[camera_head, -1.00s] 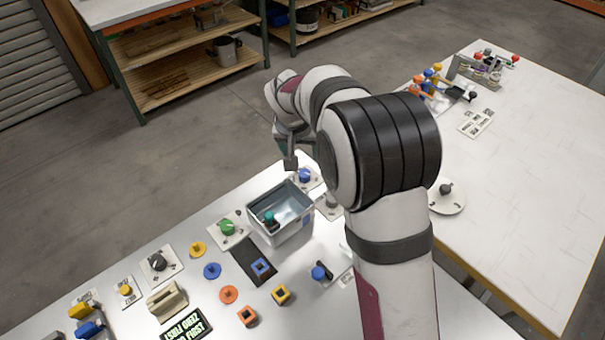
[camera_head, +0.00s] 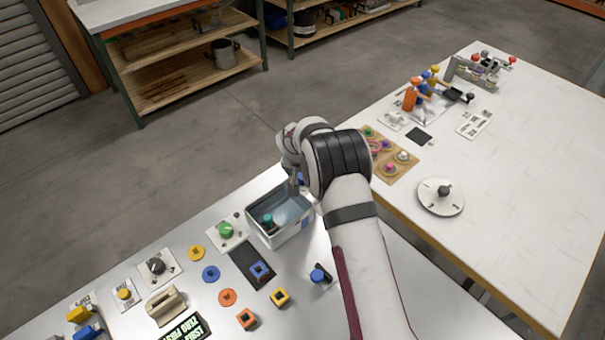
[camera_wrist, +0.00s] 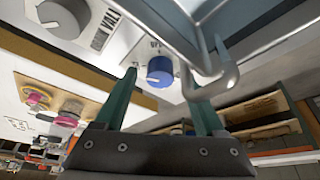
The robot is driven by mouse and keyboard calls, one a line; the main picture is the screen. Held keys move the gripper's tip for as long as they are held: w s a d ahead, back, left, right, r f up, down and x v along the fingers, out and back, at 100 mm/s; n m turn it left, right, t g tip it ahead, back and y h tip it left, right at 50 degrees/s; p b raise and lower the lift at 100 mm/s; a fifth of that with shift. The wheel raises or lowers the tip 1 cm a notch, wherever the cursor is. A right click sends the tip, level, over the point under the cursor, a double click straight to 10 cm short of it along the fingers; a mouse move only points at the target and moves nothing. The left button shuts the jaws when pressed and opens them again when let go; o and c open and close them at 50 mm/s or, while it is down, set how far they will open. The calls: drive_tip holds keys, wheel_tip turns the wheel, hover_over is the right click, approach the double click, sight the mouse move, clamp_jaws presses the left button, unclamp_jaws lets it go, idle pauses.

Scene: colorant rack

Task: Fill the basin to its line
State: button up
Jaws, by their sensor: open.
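The basin (camera_head: 283,238) is a pale rectangular tub on the near bench. Its inside looks bluish, with a small teal-topped object (camera_head: 267,219) at its left end. I cannot make out its fill line or water level. My gripper (camera_wrist: 159,76) points down beside the basin's far right corner; the head view mostly hides its fingers. In the wrist view a blue knob (camera_wrist: 160,71) on a white plate shows between the two open green fingers; I cannot tell whether they touch it. A grey knob (camera_wrist: 64,17) with partly cut-off lettering is at upper left. A curved metal tube (camera_wrist: 216,75) crosses near the right finger.
Left of the basin are a green knob (camera_head: 226,231), a dark mat (camera_head: 246,258) and several coloured pieces. A blue-topped knob (camera_head: 318,276) stands near my arm. The right table holds a round dial (camera_head: 440,197) and a wooden tray (camera_head: 385,171).

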clamp_jaws()
drive_tip(key=n, duration=0.2)
drive_tip(key=n+y, duration=0.1)
drive_tip(key=n, duration=0.1)
drive_tip(key=shift+d+y, duration=0.15)
drive_tip(key=shift+y, duration=0.15)
unclamp_jaws()
idle(0.3)
drive_tip(key=v, duration=1.6)
